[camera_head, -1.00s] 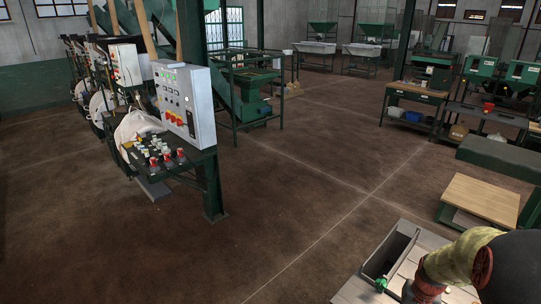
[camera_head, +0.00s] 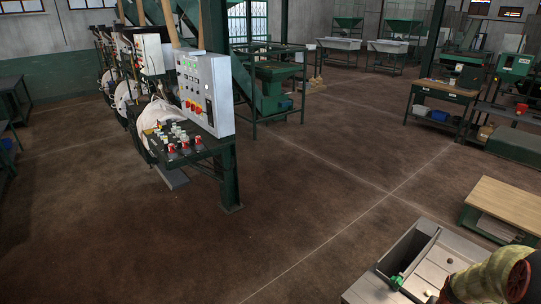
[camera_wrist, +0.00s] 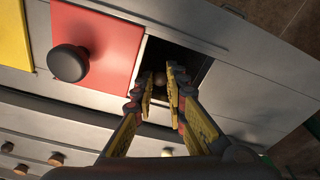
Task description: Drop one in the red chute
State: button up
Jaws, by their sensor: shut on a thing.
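In the wrist view my gripper (camera_wrist: 160,80) has its yellow and dark fingers closed around a small round brown object (camera_wrist: 160,71). The fingertips and object are over a dark square opening (camera_wrist: 186,58), beside a red panel (camera_wrist: 105,31) with a large dark knob (camera_wrist: 69,61). How far the object is above or inside the opening is hard to tell. In the head view only part of my arm shows at the lower right; my gripper is out of frame.
A yellow panel (camera_wrist: 12,35) adjoins the red one. Several small knobs line the lower left. In the head view a grey-topped unit has an open dark bin (camera_head: 405,253) with a green knob (camera_head: 397,281). A control stand (camera_head: 207,95) stands left; the brown floor between is clear.

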jog(key=o, duration=0.7)
jog(key=shift+o, duration=0.2)
jog(key=shift+r, duration=0.1)
